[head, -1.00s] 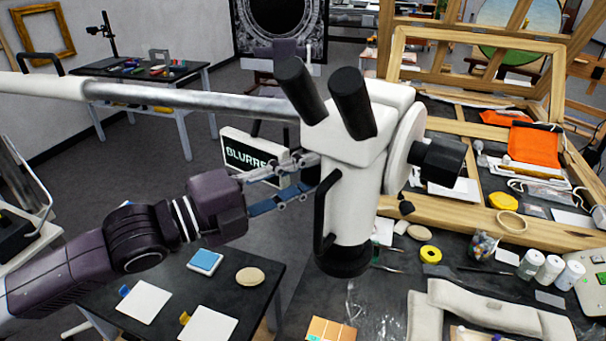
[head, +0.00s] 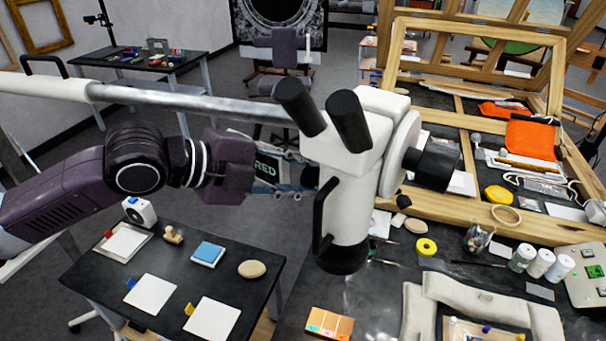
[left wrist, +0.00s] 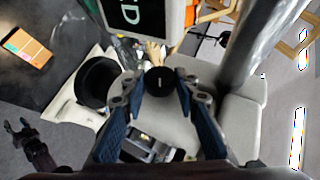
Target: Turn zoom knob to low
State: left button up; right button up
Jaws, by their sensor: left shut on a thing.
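The white microscope (head: 350,205) with black eyepieces hangs from a metal boom. Its zoom knob (left wrist: 160,80) is a black round cap with a pale mark, seen in the left wrist view between my left fingertips. My left gripper (head: 303,178) reaches the microscope's left side and is shut on that knob. In the head view the fingers and the microscope body hide the knob.
The boom (head: 200,102) runs just above my left arm. A black side table (head: 185,255) with white pads stands below it. A wooden frame (head: 465,215) and the cluttered worktable (head: 385,290) lie to the right. A black handle (head: 322,215) projects on the microscope's left.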

pick_arm(q)
jog(key=shift+w+r+g+y, duration=0.1)
jog(key=shift+g+y, duration=0.2)
jog(key=shift+y, duration=0.1)
dwell(0.3)
jog(key=o, duration=1.1)
jog(key=shift+v, duration=6)
jog(key=shift+o, duration=0.2)
